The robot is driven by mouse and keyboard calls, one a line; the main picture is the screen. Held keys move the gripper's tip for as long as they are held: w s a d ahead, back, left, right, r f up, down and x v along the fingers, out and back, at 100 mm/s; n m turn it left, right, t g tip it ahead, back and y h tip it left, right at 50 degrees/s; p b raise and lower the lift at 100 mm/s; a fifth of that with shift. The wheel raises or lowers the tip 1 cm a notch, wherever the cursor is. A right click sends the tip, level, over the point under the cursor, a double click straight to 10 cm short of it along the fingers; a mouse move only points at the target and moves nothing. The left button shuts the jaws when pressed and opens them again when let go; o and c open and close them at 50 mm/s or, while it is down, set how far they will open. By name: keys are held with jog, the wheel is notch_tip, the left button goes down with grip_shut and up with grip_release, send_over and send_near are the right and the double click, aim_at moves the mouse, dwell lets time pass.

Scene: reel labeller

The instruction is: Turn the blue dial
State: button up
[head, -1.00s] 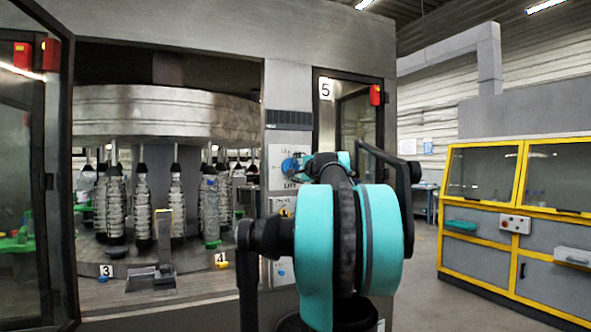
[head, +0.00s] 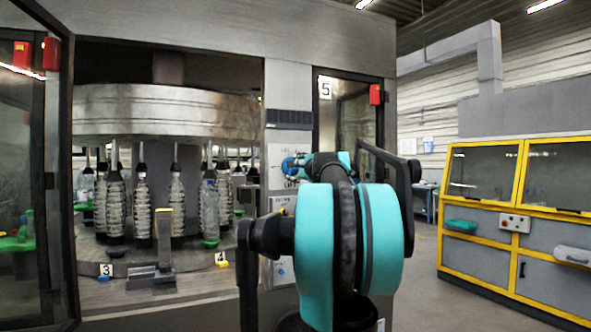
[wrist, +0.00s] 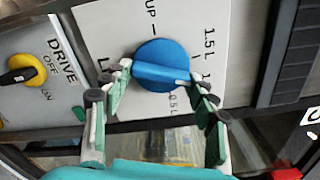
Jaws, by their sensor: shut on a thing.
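The blue dial (wrist: 163,64) is a round knob with a raised bar across its middle, on a pale plate with markings such as "UP" and "1.5 L". In the wrist view its bar lies roughly level, tilted slightly down to the right. My gripper (wrist: 160,80) has one finger at each end of the bar and is shut on it. In the head view the dial (head: 290,164) shows small on the machine's front column, partly hidden by my arm. The gripper's fingers are hard to make out there.
A yellow and black DRIVE switch (wrist: 22,69) sits left of the dial in the wrist view. A green button (wrist: 79,113) is near it. In the head view, the open bay with bottles (head: 177,200) is at left, and yellow-framed cabinets (head: 515,205) stand at right across clear floor.

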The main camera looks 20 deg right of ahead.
jog(key=o, duration=1.2)
jog(key=shift+c, duration=0.2)
jog(key=s, duration=1.2)
jog(key=shift+d, duration=0.25)
jog(key=shift+a+f, duration=0.1)
